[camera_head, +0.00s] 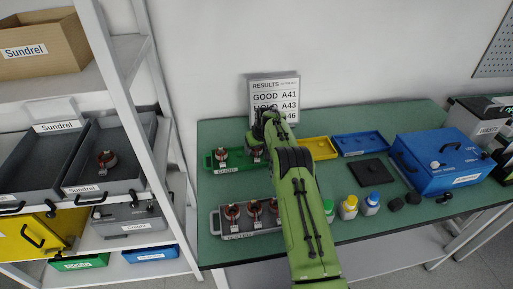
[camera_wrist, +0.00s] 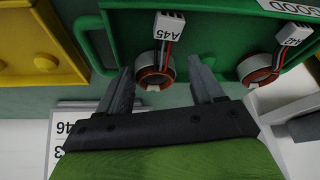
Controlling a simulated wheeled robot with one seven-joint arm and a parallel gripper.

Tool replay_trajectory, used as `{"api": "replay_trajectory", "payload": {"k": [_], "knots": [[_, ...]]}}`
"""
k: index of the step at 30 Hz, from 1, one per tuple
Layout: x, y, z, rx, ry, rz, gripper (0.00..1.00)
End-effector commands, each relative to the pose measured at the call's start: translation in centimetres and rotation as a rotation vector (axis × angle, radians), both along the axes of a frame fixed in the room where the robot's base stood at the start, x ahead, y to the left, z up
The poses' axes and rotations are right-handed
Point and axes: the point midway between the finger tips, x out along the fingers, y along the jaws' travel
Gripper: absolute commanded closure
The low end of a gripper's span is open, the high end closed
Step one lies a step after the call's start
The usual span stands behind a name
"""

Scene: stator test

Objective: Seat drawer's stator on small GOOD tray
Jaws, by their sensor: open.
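A stator (camera_head: 107,158) with copper windings sits in the open grey drawer (camera_head: 82,187) on the shelf at left. The green tray (camera_head: 211,166) is at the back left of the table; its GOOD label shows in the wrist view (camera_wrist: 290,6). It holds a stator tagged A45 (camera_wrist: 153,70) and one tagged A42 (camera_wrist: 258,70). My gripper (camera_wrist: 163,78) is open, its fingers appearing on either side of stator A45; I cannot tell whether they touch it. In the head view my gripper (camera_head: 264,122) is over the tray's right end, and my arm hides part of it.
A results board (camera_head: 274,88) stands behind the tray. A grey tray (camera_head: 216,222) with several stators is in front. Yellow (camera_head: 318,148) and blue (camera_head: 360,144) trays, a black plate (camera_head: 369,171), bottles (camera_head: 349,207) and a blue toolbox (camera_head: 440,160) lie to the right.

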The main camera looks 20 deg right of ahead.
Motion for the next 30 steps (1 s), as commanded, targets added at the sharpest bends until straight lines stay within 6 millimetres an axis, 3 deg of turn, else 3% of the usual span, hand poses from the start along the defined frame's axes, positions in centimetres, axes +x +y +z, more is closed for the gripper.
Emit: {"api": "replay_trajectory", "payload": {"k": [5,30], "knots": [[0.0,0.0,0.2,0.000,0.000,0.000,0.33],[0.0,0.0,5.0,0.000,-0.001,0.000,0.33]]}}
